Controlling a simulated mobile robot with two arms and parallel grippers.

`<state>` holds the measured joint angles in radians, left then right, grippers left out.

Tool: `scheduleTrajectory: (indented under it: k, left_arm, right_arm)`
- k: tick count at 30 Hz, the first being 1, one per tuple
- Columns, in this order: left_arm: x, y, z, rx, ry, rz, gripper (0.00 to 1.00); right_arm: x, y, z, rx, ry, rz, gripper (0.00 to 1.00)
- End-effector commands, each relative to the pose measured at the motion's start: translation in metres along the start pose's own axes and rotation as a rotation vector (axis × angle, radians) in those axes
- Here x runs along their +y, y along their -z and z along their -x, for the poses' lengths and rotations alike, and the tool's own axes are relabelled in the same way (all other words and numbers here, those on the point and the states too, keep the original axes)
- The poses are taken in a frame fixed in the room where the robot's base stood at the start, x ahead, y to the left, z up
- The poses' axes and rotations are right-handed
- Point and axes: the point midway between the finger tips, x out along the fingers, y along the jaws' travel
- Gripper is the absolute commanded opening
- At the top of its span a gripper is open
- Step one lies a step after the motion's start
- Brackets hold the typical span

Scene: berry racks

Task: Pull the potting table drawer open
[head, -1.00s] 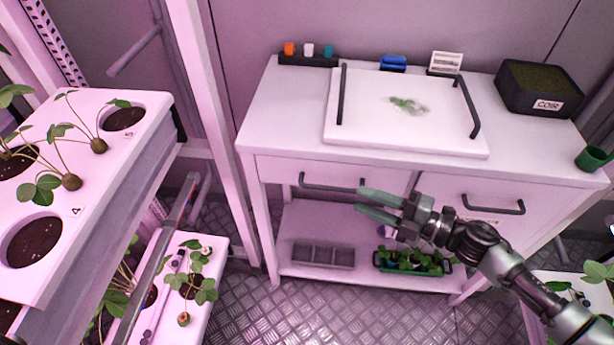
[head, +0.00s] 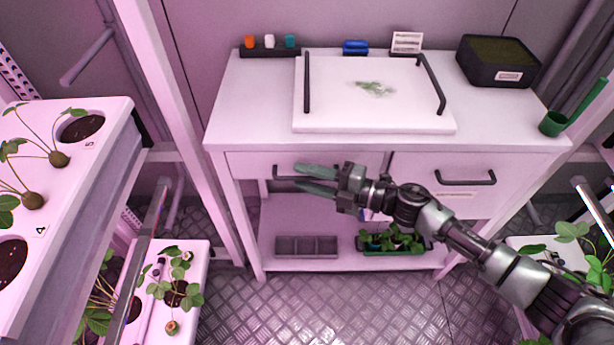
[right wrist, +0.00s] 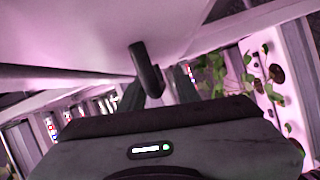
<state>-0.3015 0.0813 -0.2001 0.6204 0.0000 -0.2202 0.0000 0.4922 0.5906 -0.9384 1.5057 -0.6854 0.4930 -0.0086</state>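The white potting table (head: 250,105) has two drawers side by side, both looking shut. The left drawer (head: 245,163) has a dark bar handle (head: 281,177), partly hidden by my right gripper. The right drawer (head: 480,200) has a similar handle (head: 465,183). My right gripper (head: 299,177) is in front of the left drawer, its two greenish fingers apart, close to the handle. In the right wrist view the handle (right wrist: 147,70) shows just beyond the fingers; I cannot tell whether they touch it. My left gripper is not in view.
On the table top are a white tray board (head: 310,120), a black coir box (head: 500,65) and a green cup (head: 553,123). A grey divided tray (head: 306,247) and a planter (head: 395,243) sit on the lower shelf. A plant rack (head: 105,140) stands at left.

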Motion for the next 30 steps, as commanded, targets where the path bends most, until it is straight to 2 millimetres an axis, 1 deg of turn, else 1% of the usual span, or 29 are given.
scheduleTrajectory:
  k: [1,2,3,5,30]
  left_arm:
    - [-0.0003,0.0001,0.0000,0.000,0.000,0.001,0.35]
    - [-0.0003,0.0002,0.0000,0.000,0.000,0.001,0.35]
    - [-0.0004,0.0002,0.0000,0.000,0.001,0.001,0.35]
    - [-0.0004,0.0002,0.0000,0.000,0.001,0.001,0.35]
    - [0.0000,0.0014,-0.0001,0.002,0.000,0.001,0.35]
  right_arm:
    - [0.0001,0.0000,0.0001,0.000,0.000,0.000,0.32]
    - [0.0001,0.0000,0.0001,0.000,0.000,0.000,0.27]
    - [0.0001,0.0000,0.0002,0.000,0.000,0.000,0.16]
    - [0.0001,0.0000,0.0002,0.000,0.000,0.000,0.00]
    - [-0.0005,0.0000,0.0006,0.000,0.001,-0.001,0.00]
